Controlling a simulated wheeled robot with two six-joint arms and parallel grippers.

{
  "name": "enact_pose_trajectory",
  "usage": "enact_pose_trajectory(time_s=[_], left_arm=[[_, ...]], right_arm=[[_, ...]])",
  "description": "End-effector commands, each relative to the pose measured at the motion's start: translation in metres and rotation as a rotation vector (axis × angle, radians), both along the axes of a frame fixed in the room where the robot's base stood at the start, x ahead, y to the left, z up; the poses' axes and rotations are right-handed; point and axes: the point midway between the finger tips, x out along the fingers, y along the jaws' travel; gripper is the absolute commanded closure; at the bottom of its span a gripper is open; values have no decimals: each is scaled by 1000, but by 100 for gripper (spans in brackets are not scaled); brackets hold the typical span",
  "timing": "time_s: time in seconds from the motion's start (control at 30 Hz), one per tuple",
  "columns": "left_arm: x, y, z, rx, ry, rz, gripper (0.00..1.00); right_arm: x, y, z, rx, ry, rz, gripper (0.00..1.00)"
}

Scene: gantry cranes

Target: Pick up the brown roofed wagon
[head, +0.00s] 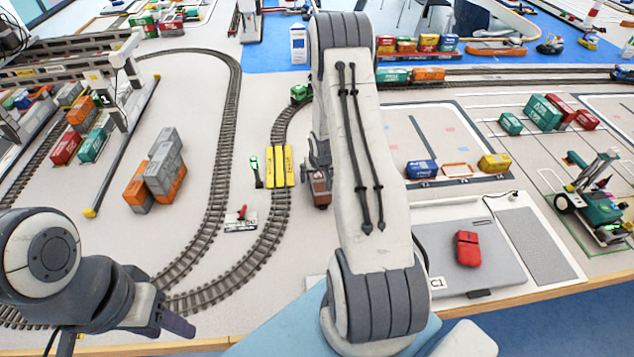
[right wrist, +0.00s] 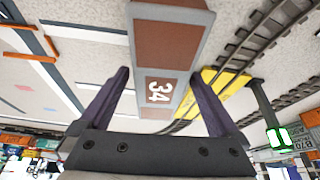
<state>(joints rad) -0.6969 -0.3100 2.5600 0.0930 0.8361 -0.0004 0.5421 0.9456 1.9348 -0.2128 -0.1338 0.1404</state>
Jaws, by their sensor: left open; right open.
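The brown roofed wagon (head: 321,190) stands by the curved track, just left of my right arm in the head view. My arm hides part of it. In the right wrist view its brown roof (right wrist: 172,40) with grey bands and a white "34" lies between the fingers. My right gripper (right wrist: 160,76) is open, one finger on each side of the wagon's end; I cannot tell whether either finger touches it. In the head view this gripper is mostly hidden behind its own arm. My left gripper (head: 172,320) is empty at the lower left, away from the wagon.
A green locomotive (head: 300,93) is farther back on the track. Stacked containers (head: 160,170) stand at left. A red object (head: 467,248) lies on the grey panel at right.

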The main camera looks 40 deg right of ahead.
Motion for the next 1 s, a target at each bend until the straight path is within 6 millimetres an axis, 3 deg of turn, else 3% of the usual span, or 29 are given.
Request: enact_pose_trajectory(time_s=[0.57, 0.83, 1.0], left_arm=[[0, 0, -3, 0, 0, 0, 50], [0, 0, -3, 0, 0, 0, 50], [0, 0, -3, 0, 0, 0, 50]], right_arm=[[0, 0, -4, 0, 0, -1, 3], [0, 0, -4, 0, 0, 0, 100], [0, 0, -4, 0, -1, 0, 100]])
